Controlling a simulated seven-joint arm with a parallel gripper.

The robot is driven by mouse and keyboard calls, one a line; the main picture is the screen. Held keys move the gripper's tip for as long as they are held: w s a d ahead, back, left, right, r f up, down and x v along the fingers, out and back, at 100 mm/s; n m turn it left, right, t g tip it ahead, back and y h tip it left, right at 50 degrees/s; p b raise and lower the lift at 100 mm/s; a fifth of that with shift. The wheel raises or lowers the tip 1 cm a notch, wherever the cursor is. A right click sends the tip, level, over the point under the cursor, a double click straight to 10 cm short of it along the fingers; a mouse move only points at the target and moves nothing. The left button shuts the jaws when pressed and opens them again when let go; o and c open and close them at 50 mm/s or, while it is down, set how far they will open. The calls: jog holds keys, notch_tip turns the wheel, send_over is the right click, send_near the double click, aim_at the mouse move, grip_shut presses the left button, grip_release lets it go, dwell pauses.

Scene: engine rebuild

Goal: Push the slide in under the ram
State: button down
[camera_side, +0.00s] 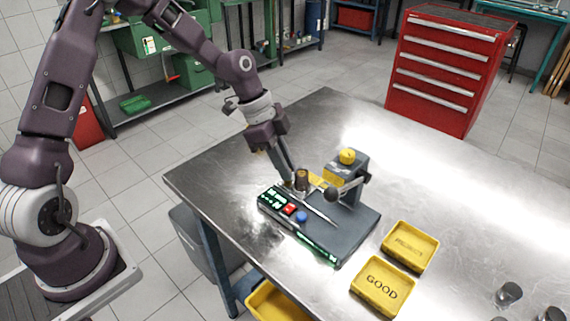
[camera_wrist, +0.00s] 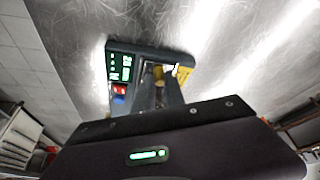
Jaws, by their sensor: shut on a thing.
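A small grey press (camera_side: 347,172) with a yellow knob on top stands on a dark base plate (camera_side: 345,232) on the metal table. The slide (camera_side: 318,181) seems to be the low part with yellow marking at the press's left side; a brown cylindrical piece (camera_side: 302,176) stands at its near end. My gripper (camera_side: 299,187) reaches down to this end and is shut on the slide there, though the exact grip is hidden. In the wrist view, my fingers (camera_wrist: 160,92) flank a brass-brown piece (camera_wrist: 158,74). The ram is not clearly visible.
A control panel with a red button (camera_side: 289,209) and a blue button (camera_side: 302,217) lies along the base's near-left side. A black ball-ended lever (camera_side: 331,194) is close to my gripper. Yellow trays (camera_side: 383,287) (camera_side: 410,246) stand to the right. The table's far part is clear.

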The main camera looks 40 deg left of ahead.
dwell(0.6)
jog(key=d, duration=0.9)
jog(key=shift+w+d+r, duration=0.1)
jog(key=shift+d, duration=0.15)
jog(key=c, duration=1.4)
grip_release()
jog(key=shift+c, duration=0.2)
jog(key=shift+o, duration=0.3)
jog(key=shift+a, duration=0.1)
jog(key=v, duration=0.7)
